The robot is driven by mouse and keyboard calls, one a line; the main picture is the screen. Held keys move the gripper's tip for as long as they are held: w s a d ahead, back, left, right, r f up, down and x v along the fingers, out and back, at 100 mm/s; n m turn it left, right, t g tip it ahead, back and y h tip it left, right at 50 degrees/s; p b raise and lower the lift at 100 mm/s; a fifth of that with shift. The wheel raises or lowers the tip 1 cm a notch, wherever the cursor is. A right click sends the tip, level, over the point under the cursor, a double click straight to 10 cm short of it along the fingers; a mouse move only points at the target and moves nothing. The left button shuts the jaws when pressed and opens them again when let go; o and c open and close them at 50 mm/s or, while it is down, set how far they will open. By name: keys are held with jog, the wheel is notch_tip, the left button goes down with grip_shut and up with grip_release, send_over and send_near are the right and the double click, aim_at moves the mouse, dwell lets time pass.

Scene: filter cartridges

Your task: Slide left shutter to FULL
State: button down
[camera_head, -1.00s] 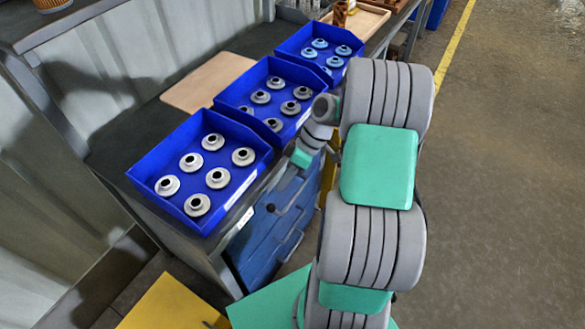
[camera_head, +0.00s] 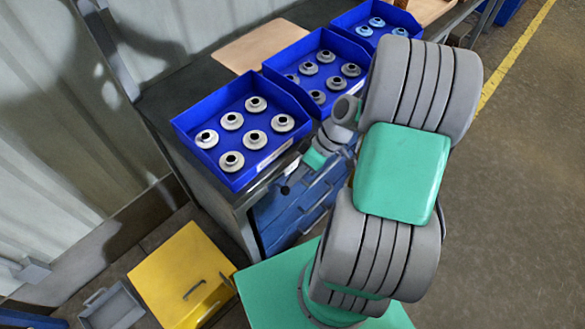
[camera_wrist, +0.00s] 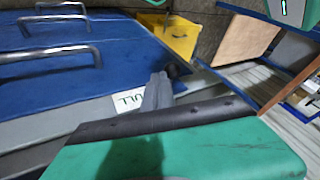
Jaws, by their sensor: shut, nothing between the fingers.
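A small dark round knob (camera_head: 285,190) stands out at the front of the bench, at the upper left of the blue drawer fronts. A dark knob (camera_wrist: 178,70) also shows in the wrist view, right by the tip of my shut grey gripper (camera_wrist: 160,80); I cannot tell whether they touch. A white label (camera_wrist: 128,101) reading "ULL" lies beside the fingers, its first letter hidden. The shutter panel itself is not clearly made out. In the head view my arm hides the fingers.
Blue drawer fronts (camera_wrist: 90,65) with bar handles (camera_wrist: 45,53) fill the left of the wrist view. Blue bins (camera_head: 240,130) of round metal parts stand on the bench. A yellow box (camera_head: 185,275) sits on the floor at the lower left. The floor at the right is clear.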

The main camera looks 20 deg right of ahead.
jog(key=shift+s+a, duration=0.2)
jog(key=shift+s, duration=0.05)
jog(key=shift+f, duration=0.1)
jog(key=w+d+r+p, duration=0.1)
jog(key=w+d+r, duration=0.1)
jog(key=d+r, duration=0.7)
jog(key=shift+r, duration=0.15)
jog(key=shift+d, duration=0.1)
jog(key=shift+m, duration=0.3)
